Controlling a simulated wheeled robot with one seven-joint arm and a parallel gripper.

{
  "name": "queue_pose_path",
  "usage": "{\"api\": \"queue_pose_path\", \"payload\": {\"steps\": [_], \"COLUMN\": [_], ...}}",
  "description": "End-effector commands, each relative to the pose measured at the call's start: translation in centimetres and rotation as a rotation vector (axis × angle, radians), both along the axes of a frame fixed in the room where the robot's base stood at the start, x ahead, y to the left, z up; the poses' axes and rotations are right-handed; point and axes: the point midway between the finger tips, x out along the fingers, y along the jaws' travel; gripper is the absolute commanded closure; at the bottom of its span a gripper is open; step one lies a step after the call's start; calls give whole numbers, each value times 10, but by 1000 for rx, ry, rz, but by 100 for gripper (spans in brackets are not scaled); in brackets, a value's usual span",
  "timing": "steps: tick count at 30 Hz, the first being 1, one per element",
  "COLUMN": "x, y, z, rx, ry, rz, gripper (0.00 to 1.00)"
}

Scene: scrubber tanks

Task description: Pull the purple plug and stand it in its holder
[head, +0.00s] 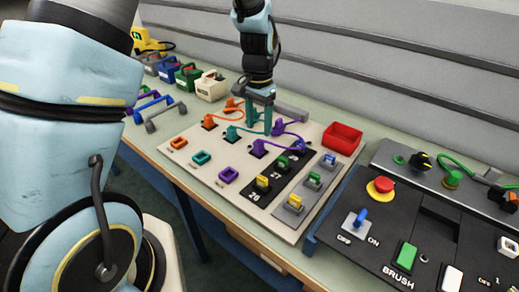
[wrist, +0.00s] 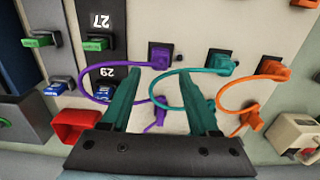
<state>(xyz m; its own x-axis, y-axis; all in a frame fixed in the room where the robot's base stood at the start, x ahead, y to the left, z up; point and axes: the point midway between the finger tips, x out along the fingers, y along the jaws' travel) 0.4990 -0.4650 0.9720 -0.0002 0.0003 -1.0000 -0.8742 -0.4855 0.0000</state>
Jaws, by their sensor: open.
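The purple plug (head: 258,148) sits in a dark socket on the pale board, with its cord looping away to the right. In the wrist view the purple plug (wrist: 160,55) shows just past the fingertips, roughly between them. My gripper (head: 260,122) hangs over the back part of the board, behind the plug, and is open and empty. In the wrist view its teal fingers (wrist: 162,80) are spread, with purple cord visible between them. The purple holder (head: 228,174), a purple-rimmed slot, lies empty at the board's front edge. It is not in the wrist view.
Teal plug (head: 232,133) and orange plug (head: 208,122) stand left of the purple one, with looping cords. Teal holder (head: 201,158) and orange holder (head: 178,143) are in front. A red bin (head: 342,138) stands behind right. Switches (head: 263,183) line the black strip.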

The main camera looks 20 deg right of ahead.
Motion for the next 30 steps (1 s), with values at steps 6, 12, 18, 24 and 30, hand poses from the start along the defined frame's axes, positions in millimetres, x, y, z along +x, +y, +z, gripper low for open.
{"api": "queue_pose_path", "payload": {"steps": [6, 12, 18, 24, 30], "x": [0, 0, 0, 0, 0], "y": [0, 0, 0, 0, 0], "z": [-36, -61, -71, -70, -70], "rx": [1, 1, -1, -1, -1], "ry": [0, 0, 0, 0, 0], "rz": [-1, 0, 0, 0, 0], "gripper": [39, 39, 39, 39, 39]}}
